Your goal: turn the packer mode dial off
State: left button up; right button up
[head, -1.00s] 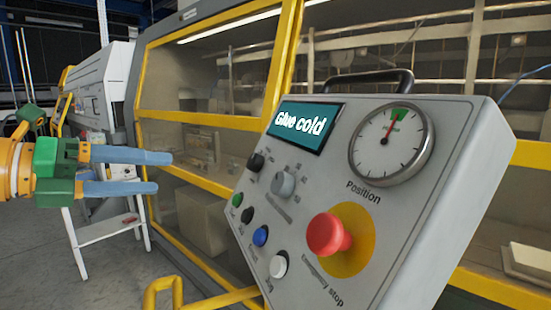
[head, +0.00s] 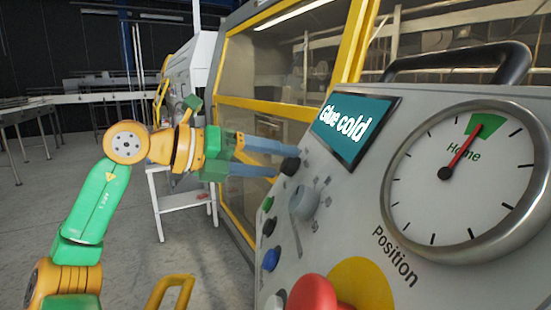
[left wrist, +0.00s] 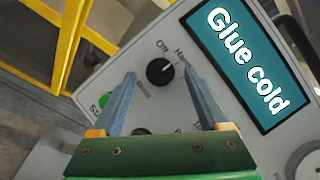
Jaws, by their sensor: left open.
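The mode dial is a small black knob (head: 290,166) on the upper left of the grey control panel (head: 345,225). In the left wrist view the knob (left wrist: 160,72) has the label "Off" above it and a partly hidden label, starting "Ha", to its upper right. A small white mark on the knob appears to point to the upper right. My left gripper (head: 276,158) is open at the knob, its two blue fingers on either side of it. In the left wrist view the fingertips (left wrist: 159,75) flank the knob, and contact cannot be told. My right gripper is not in view.
The screen (head: 355,131) reads "Glue cold". A grey knob (head: 305,201), coloured buttons and the red emergency stop (head: 318,294) sit below the dial. The position gauge (head: 464,172) points at Home. A yellow-framed guard (head: 235,103) stands behind the panel.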

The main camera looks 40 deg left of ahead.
pick_arm(q)
jog(key=shift+w+d+f, duration=0.1)
jog(key=shift+w+d, duration=0.1)
jog(key=shift+w, duration=0.25)
jog(key=shift+s, duration=0.2)
jog(key=c, duration=0.6)
grip_shut()
jog(key=shift+r+n+g+y+p, duration=0.35)
jog(key=shift+n+y+p, duration=0.15)
jog(key=shift+n+p, duration=0.7)
jog(key=n+p, duration=0.1)
jog(key=n+g+p, duration=0.1)
jog(key=p, duration=0.1)
jog(key=n+y+p, duration=0.1)
jog(key=n, duration=0.1)
jog(key=shift+d+r+p, duration=0.1)
jog(key=shift+r+p, duration=0.15)
jog(key=shift+p, duration=0.05)
jog(key=n+g+p, duration=0.1)
jog(key=n+p, duration=0.1)
jog(key=shift+w+p, duration=0.15)
jog(key=shift+p, duration=0.15)
jog(key=shift+f+n+g+p, duration=0.1)
jog(key=shift+n+g+p, duration=0.35)
jog(key=shift+n, duration=0.35)
jog(key=shift+f, duration=0.1)
jog(key=o, duration=0.6)
grip_release()
jog(key=shift+w, duration=0.1)
